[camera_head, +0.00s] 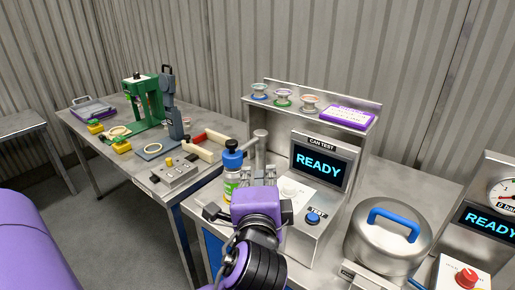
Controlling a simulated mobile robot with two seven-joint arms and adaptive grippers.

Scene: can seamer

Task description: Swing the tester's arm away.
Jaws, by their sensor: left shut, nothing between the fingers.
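The can tester (328,143) stands on the near bench, a grey box with a lit READY screen (319,166) and a blue TEST button (313,217). My right gripper is out of view.
A lidded steel pot (388,238) with a blue handle and a gauge unit (488,217) stand to the right. The left bench (204,116) carries a green press (143,99) and tools.

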